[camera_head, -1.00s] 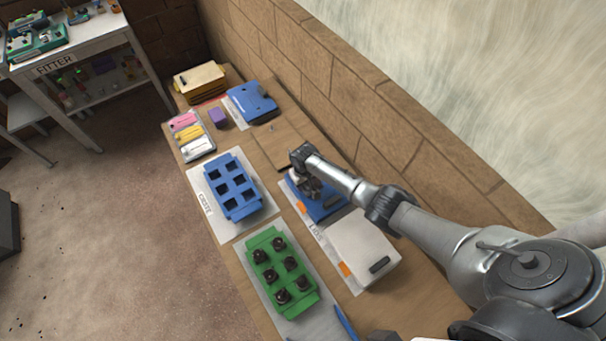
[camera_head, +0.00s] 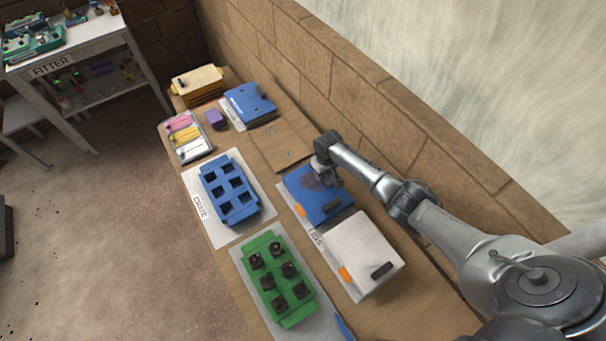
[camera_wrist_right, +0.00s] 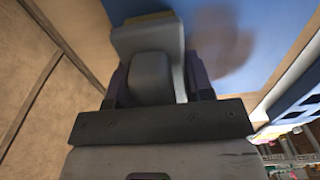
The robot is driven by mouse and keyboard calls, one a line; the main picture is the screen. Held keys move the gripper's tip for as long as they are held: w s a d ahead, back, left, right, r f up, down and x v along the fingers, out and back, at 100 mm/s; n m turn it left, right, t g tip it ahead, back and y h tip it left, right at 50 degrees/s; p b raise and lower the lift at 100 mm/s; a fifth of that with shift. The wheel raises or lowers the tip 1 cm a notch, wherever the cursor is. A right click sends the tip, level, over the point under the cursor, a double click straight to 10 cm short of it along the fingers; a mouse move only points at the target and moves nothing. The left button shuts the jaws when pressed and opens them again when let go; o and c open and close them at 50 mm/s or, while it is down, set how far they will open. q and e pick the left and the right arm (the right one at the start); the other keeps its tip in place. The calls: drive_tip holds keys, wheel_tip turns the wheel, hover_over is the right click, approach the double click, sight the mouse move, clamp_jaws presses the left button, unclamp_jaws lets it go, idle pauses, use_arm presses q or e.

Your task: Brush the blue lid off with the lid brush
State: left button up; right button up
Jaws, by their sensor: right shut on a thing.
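The blue lid (camera_head: 331,208) lies on the mat marked LIDS, next to a white lid (camera_head: 366,250). A dark brownish patch (camera_head: 309,180) shows on its far part, and the patch is also in the right wrist view (camera_wrist_right: 222,42). My right gripper (camera_head: 324,172) is at the lid's far, wall-side edge. In the right wrist view the gripper (camera_wrist_right: 158,88) is shut on a grey block with a tan edge, seemingly the lid brush (camera_wrist_right: 148,42). I cannot tell if the brush touches the lid. My left gripper is not in view.
A blue crate (camera_head: 228,209) and a green tray with several dark plugs (camera_head: 262,244) stand to the left. Another blue piece (camera_head: 248,101) and a yellow box (camera_head: 198,82) are at the back. A brick wall (camera_head: 370,115) runs close along the right.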

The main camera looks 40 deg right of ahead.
sight(314, 182)
drive_tip(key=shift+b, duration=0.35)
drive_tip(key=shift+a+r, duration=0.1)
drive_tip(key=shift+a, duration=0.3)
drive_tip(key=shift+w+a, duration=0.2)
drive_tip(key=shift+a, duration=0.7)
drive_tip(key=shift+w+a, duration=0.2)
drive_tip(key=shift+a, duration=1.05)
drive_tip(key=shift+w+a, duration=0.15)
drive_tip(key=shift+a, duration=1.05)
drive_tip(key=shift+w+a, duration=0.2)
drive_tip(key=shift+a, duration=1.05)
drive_tip(key=shift+d+p, duration=0.3)
drive_tip(key=shift+d, duration=0.1)
drive_tip(key=shift+s+d, duration=0.2)
drive_tip(key=shift+d, duration=0.95)
drive_tip(key=shift+s+d, duration=0.2)
drive_tip(key=shift+d, duration=0.95)
drive_tip(key=shift+s+d, duration=0.2)
drive_tip(key=shift+d, duration=0.95)
drive_tip(key=shift+s+d, duration=0.15)
drive_tip(key=shift+d, duration=0.95)
wheel_tip(314, 182, up, 3)
drive_tip(key=p, duration=0.3)
drive_tip(key=shift+s, duration=0.1)
wheel_tip(314, 182, up, 5)
drive_tip(key=p, duration=0.5)
